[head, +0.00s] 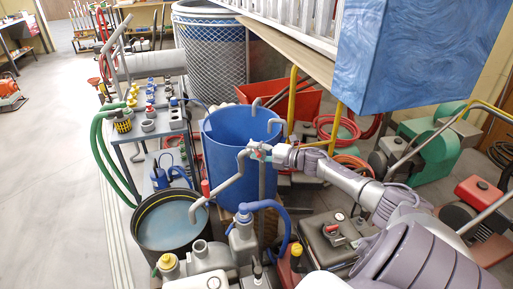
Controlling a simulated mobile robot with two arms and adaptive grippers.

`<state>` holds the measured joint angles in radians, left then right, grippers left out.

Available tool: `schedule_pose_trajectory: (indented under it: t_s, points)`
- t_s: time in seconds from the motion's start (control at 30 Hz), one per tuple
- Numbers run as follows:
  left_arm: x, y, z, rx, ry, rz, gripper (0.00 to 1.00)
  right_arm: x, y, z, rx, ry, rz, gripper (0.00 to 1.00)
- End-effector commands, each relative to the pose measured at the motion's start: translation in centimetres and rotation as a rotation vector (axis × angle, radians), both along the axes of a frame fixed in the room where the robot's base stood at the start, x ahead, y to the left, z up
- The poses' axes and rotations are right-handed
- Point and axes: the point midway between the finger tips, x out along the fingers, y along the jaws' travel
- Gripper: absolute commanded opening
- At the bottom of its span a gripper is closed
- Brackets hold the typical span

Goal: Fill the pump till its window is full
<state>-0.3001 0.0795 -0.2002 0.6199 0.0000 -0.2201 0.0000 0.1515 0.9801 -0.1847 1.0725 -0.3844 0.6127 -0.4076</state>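My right gripper (264,152) reaches in from the right to a small valve-like fitting with red on it, at the top of a bent grey pipe (230,184). Its fingers are too small to tell whether they close on the fitting. The pipe's lower end hangs over a black drum (150,243) with blue-grey liquid in it. A grey pump-like body (243,240) with a thick blue hose (283,222) stands right of the drum. I cannot make out a window on it, nor tell for sure which thing is the pump. My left gripper is out of view.
A blue tub (227,165) stands behind the pipe. A bench (160,130) with jars and bottles, and green hoses (100,150), are at the left. A large blue block (415,50) hangs at upper right.

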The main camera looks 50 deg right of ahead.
Motion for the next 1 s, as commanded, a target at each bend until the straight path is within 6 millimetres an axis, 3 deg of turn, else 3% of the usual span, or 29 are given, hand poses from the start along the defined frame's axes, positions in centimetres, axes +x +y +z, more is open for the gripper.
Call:
schedule_pose_trajectory:
  t_s: [0.37,1.0]
  points:
    - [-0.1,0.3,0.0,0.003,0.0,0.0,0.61,-0.6,-0.2,0.1,0.0,0.0,-0.001,0.41]
    - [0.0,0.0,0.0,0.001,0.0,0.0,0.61,-9.8,-2.9,1.2,0.0,0.003,-0.001,0.41]
